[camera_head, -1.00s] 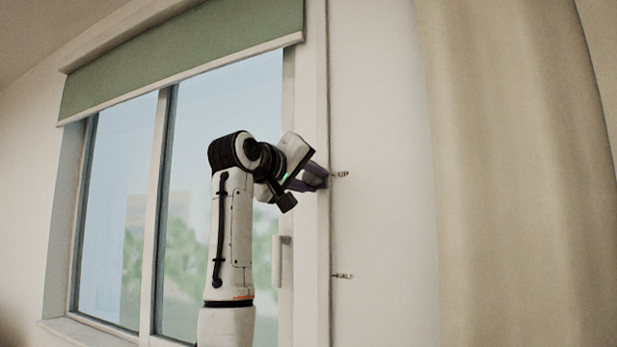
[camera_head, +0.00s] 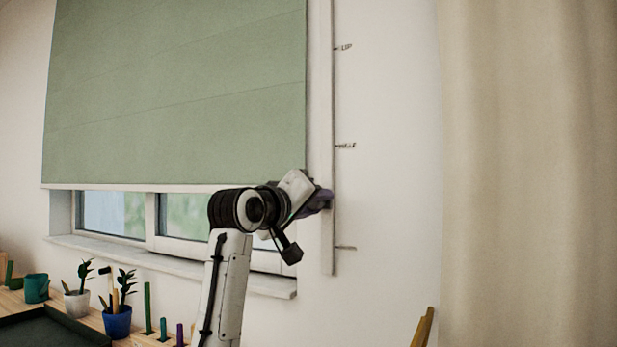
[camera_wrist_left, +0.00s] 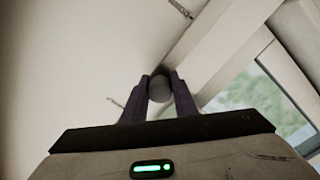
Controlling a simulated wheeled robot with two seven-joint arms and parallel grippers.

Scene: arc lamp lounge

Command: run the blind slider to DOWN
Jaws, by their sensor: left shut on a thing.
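The green blind (camera_head: 180,95) covers most of the window, with its bottom bar a little above the sill. The slider track (camera_head: 327,240) is a pale vertical strip on the wall right of the window. Marks beside it read UP (camera_head: 345,47) and HALF (camera_head: 346,146); a lowest mark (camera_head: 345,248) is too faint to read. My left gripper (camera_head: 322,201) is at the track, between the HALF mark and the lowest mark. In the left wrist view its fingers are shut on the round grey slider knob (camera_wrist_left: 160,88). My right gripper is not in view.
Below the window sill (camera_head: 170,260) stand a white plant pot (camera_head: 77,303), a blue pot (camera_head: 117,322) and a teal mug (camera_head: 36,288), beside a dark tray (camera_head: 50,330). A beige curtain (camera_head: 530,170) hangs at right.

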